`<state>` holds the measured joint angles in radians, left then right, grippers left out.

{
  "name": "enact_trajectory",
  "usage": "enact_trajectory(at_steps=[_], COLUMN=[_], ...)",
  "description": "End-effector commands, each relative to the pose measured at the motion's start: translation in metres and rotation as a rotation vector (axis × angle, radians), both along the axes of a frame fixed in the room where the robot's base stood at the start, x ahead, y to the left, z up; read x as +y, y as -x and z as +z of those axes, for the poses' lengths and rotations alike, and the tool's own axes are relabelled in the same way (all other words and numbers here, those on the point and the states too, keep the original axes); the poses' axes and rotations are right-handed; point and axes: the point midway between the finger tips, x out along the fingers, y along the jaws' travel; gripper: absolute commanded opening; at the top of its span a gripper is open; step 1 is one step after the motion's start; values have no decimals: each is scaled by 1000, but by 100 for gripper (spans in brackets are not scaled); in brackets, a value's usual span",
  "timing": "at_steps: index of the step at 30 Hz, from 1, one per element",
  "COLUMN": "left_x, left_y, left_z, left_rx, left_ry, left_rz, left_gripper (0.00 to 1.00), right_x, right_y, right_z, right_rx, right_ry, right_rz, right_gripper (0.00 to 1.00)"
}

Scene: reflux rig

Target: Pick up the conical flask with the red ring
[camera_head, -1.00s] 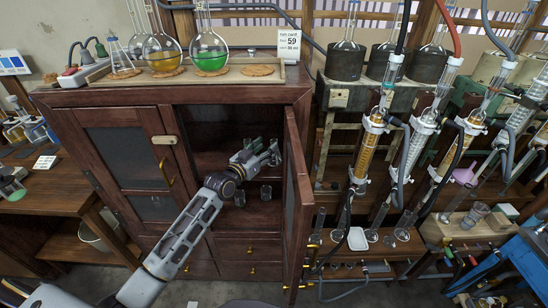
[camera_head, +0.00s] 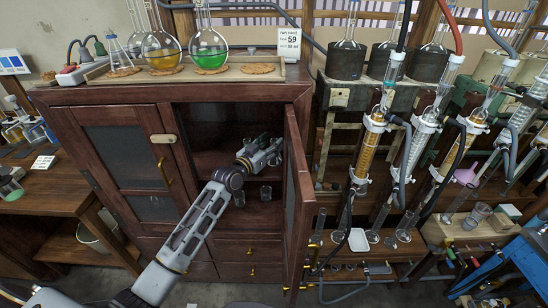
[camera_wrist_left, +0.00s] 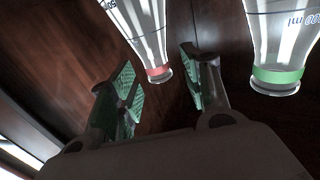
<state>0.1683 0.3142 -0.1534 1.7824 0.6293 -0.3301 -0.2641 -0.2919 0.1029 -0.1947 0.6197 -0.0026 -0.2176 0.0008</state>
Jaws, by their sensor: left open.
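The conical flask with the red ring (camera_wrist_left: 138,32) is clear glass with dark marks. In the left wrist view it shows at top centre, its narrow end with the red ring (camera_wrist_left: 158,73) pointing down in the picture. A similar flask with a green ring (camera_wrist_left: 280,60) is to its right. My left gripper (camera_wrist_left: 163,80) is open, with green pads, and the red-ringed neck appears between or just beyond the fingers; I see no grip on it. In the head view my left gripper (camera_head: 264,152) is inside the open cabinet. The red ring cannot be made out there.
The cabinet's open door (camera_head: 298,200) stands close to the right of my left gripper. Small glass vessels (camera_head: 239,198) (camera_head: 265,193) are below the gripper inside the cabinet. Round flasks stand on the tray (camera_head: 265,82) on top. Glass columns fill the right side.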

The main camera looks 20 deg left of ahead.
Motion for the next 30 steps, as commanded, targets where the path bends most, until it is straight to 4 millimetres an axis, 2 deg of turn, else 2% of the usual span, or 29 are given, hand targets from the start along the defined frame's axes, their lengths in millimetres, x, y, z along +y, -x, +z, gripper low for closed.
enact_trajectory(at_steps=[7, 15, 26, 30], left_x=[-6, -8, -7, -7], left_y=[-17, -22, -22, -22], left_z=[-1, 0, 0, 0], left_rx=[0, 0, 0, 0], left_ry=[1, 0, 0, 0], left_rz=[0, -1, -1, -1], left_gripper=[48, 48, 48, 33], right_x=[-13, -27, -19, -14], right_y=[-5, -17, -11, -5], right_z=[-9, -9, -9, -10], right_rx=[-6, -20, -14, -6], right_ry=[13, 29, 20, 14], right_rz=[1, 3, 1, 0], right_gripper=[55, 55, 55, 55])
